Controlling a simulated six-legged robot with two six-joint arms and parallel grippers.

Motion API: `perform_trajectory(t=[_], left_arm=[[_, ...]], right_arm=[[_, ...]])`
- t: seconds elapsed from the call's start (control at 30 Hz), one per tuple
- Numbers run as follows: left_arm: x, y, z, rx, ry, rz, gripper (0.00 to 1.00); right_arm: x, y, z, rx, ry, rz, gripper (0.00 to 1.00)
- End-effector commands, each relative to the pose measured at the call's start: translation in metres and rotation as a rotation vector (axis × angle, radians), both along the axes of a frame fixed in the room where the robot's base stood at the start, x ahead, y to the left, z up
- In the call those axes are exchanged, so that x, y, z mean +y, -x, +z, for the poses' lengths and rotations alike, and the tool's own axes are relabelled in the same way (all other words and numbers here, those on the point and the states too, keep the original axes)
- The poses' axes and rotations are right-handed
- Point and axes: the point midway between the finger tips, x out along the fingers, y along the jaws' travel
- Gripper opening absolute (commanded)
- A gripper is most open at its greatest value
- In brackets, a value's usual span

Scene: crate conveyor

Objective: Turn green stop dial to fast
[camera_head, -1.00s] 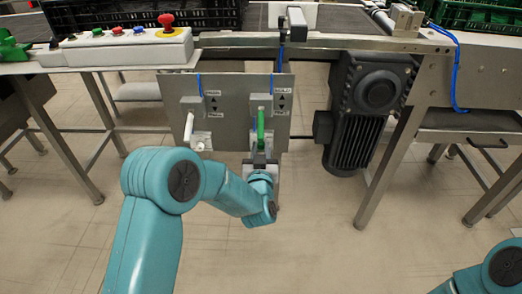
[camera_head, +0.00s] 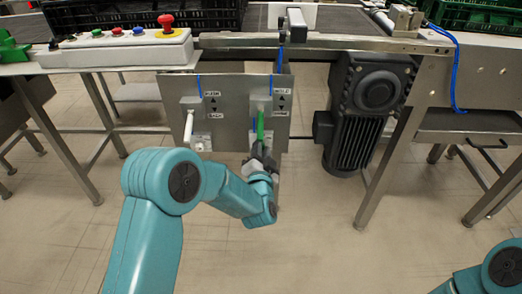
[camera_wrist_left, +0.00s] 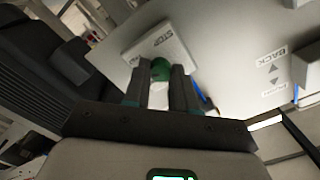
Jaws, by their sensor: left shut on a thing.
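The green stop dial (camera_head: 260,127) shows as a green handle on the right side of a grey panel (camera_head: 231,130) below the conveyor. My left gripper (camera_head: 259,149) reaches up to its lower end. In the left wrist view the dial's round green end (camera_wrist_left: 160,70) sits between the two fingers of my left gripper (camera_wrist_left: 157,88), which is shut on it. A block marked STOP (camera_wrist_left: 158,45) lies just behind it; the fingers hide part of the handle. The small labels beside the dial are too blurred to read surely. My right gripper is out of view.
A white handle (camera_head: 188,130) sits on the panel's left side. A black motor (camera_head: 357,110) hangs to the right. A control box (camera_head: 118,48) with a red button stands above left. Metal legs flank the panel; the floor in front is open.

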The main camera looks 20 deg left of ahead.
Motion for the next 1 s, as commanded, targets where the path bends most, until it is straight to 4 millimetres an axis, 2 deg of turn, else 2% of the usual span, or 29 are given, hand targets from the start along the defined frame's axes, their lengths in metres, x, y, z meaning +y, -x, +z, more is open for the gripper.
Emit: perform_trajectory(t=[0.43,0.97,1.0], left_arm=[[-0.0004,0.0005,-0.0016,0.060,-0.197,-0.001,0.00],[-0.0005,0.0006,-0.0020,0.068,-0.221,-0.001,0.00],[-0.0005,0.0006,-0.0020,0.068,-0.221,-0.001,0.29]], right_arm=[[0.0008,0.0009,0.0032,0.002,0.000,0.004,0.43],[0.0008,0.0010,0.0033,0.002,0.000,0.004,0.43],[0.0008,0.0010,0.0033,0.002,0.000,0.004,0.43]])
